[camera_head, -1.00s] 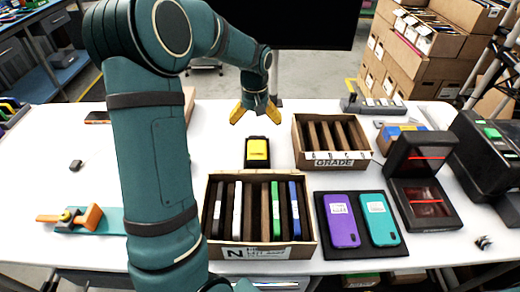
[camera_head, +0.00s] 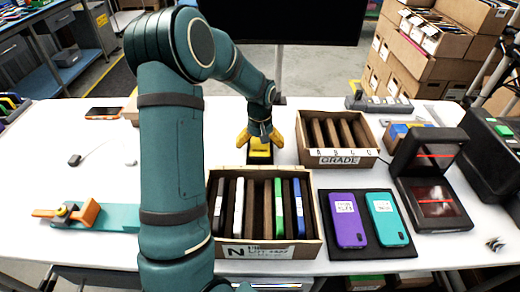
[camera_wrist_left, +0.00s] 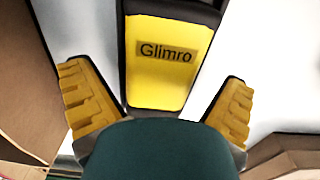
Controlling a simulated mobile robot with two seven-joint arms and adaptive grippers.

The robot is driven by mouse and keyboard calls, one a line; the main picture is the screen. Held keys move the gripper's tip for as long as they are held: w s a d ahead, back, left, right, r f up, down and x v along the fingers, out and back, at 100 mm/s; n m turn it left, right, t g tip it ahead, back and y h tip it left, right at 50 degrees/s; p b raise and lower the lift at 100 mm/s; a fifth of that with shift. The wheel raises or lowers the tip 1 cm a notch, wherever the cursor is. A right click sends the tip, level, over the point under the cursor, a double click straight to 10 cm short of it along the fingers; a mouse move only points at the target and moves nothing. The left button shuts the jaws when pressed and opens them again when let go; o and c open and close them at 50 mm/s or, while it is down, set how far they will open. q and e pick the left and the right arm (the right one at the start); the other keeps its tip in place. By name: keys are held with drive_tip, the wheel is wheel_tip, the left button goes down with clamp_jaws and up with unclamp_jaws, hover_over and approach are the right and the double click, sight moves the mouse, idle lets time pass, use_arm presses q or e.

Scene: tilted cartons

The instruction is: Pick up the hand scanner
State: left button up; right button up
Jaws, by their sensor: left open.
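The hand scanner appears to be the black device with a yellow face (camera_head: 259,155) on the white table, behind the open carton marked N. In the left wrist view its yellow face (camera_wrist_left: 165,78) carries the label "Glimro". My left gripper (camera_head: 258,140) is open over it, with one yellow finger on each side. In the wrist view both fingers stand apart from the device, with gaps showing. The gripper and arm hide part of the scanner in the head view. My right gripper is not in view.
In front stands the carton (camera_head: 265,250) of upright phones. The GRADE carton (camera_head: 347,160) stands close on the right. A dark mat (camera_head: 367,255) holds a purple and a teal phone. A black box device (camera_head: 432,205) stands farther right.

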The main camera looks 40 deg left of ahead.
use_arm(q)
drive_tip(key=c, duration=1.1)
drive_tip(key=shift+o, duration=0.2)
drive_tip(key=shift+r, duration=0.1)
